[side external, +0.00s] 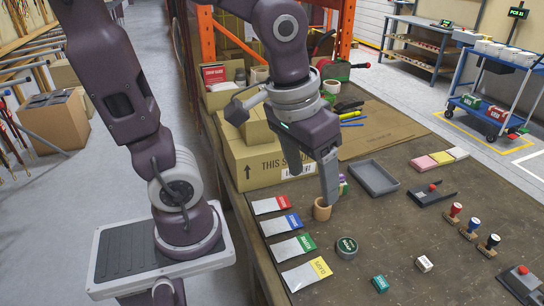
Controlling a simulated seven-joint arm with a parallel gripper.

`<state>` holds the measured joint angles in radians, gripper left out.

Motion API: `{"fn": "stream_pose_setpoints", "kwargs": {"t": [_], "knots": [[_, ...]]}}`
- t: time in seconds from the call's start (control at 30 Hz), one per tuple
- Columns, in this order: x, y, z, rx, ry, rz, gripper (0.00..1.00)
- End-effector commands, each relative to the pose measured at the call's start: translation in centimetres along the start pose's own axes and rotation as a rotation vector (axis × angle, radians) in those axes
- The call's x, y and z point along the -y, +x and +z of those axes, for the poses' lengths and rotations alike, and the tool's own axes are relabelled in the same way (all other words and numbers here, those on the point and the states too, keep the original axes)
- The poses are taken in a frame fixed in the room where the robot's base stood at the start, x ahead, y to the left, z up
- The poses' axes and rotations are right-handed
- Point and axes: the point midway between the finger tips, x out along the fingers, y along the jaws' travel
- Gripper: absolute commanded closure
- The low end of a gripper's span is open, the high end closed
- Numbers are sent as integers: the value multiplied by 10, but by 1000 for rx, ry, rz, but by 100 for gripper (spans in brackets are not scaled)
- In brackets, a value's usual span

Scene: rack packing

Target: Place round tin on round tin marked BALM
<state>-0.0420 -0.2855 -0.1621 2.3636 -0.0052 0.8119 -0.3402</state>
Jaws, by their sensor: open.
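A round tin (346,247) with a dark green lid and pale side stands on the brown table; its lid lettering is too small to read. My gripper (329,196) points down behind and left of this tin, its jaws open, with no object visibly held. A tan round cup-like piece (322,210) stands at the fingertips; I cannot tell whether they touch it. A small purple, white and green item (343,186) shows behind the fingers, mostly hidden; it may be a second tin. I cannot tell which tin is marked BALM.
Label cards (306,275) line the left table edge. A grey tray (374,178) lies behind right, with stamps (472,228) farther right. Cartons (258,160) stand behind left.

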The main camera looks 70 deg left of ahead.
Motion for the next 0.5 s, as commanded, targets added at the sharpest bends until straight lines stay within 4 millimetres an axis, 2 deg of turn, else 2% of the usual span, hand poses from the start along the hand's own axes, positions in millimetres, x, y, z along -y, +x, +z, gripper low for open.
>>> {"fn": "stream_pose_setpoints", "kwargs": {"t": [0.03, 0.17, 0.3, 0.5], "knots": [[11, -18, 10, -72, 48, 9, 29], [30, -42, 34, -189, 163, 29, 29], [37, -49, 45, -236, 217, 40, 29], [37, -49, 46, -237, 222, 39, 29]]}}
